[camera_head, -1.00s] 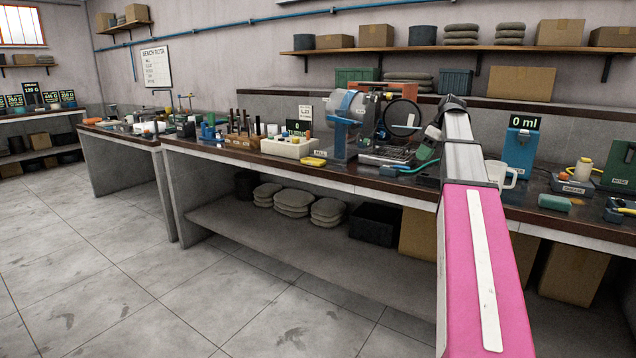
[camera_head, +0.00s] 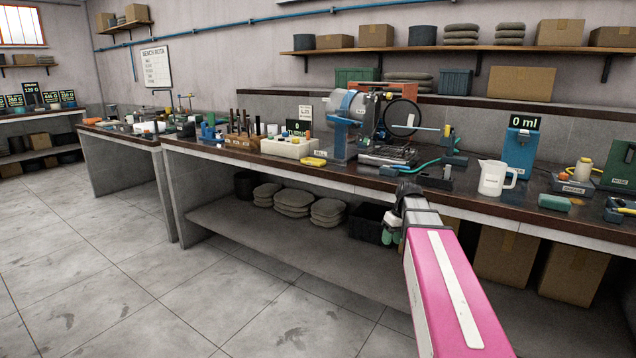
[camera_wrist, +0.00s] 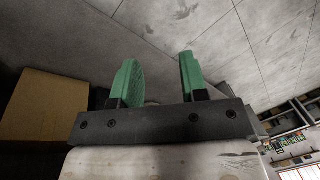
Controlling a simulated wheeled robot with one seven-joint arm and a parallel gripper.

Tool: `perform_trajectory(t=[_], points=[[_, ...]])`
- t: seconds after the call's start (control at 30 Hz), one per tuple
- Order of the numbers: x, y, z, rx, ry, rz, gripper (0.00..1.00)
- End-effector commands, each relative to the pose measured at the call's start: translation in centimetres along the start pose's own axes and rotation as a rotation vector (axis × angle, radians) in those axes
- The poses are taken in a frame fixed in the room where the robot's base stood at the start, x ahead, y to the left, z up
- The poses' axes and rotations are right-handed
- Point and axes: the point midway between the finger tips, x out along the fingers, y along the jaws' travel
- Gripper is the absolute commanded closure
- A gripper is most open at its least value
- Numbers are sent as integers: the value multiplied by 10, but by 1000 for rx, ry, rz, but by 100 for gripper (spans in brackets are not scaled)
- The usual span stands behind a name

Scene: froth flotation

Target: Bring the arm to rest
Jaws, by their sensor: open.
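My arm, pink with a white stripe, reaches in from the lower right of the head view, its far end low in front of the bench (camera_head: 345,178). My gripper (camera_wrist: 159,80) shows in the wrist view with two green fingers apart and nothing between them. In the head view the gripper (camera_head: 391,228) is small and partly hidden by the wrist, below the level of the bench top and in front of the dark bin on the lower shelf.
A white jug (camera_head: 492,179) stands near the bench's front edge, right of my wrist. A blue dispenser reading 0 ml (camera_head: 518,150) is behind it. A yellow item (camera_head: 313,161) lies near the edge. Cardboard boxes (camera_head: 505,253) stand beneath. The floor (camera_head: 130,270) at left is clear.

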Motion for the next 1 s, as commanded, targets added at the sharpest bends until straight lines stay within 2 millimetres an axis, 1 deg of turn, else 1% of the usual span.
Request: perform_trajectory(t=[0.03, 0.2, 0.27, 0.3, 0.4, 0.5, 0.6, 0.7, 0.8, 1.0], points=[[21, -11, 14, 30, -13, 12, 60], [80, -32, 46, 144, -37, 68, 60], [98, -40, 59, 180, -43, 88, 60], [111, -46, 68, 204, -47, 103, 60], [138, -59, 90, 262, -54, 138, 60], [161, -70, 110, 310, -56, 170, 60], [177, -78, 126, 346, -57, 195, 60], [187, -83, 136, 372, -54, 211, 60], [191, -85, 140, 383, -52, 221, 60], [192, -85, 140, 387, -50, 223, 60]])
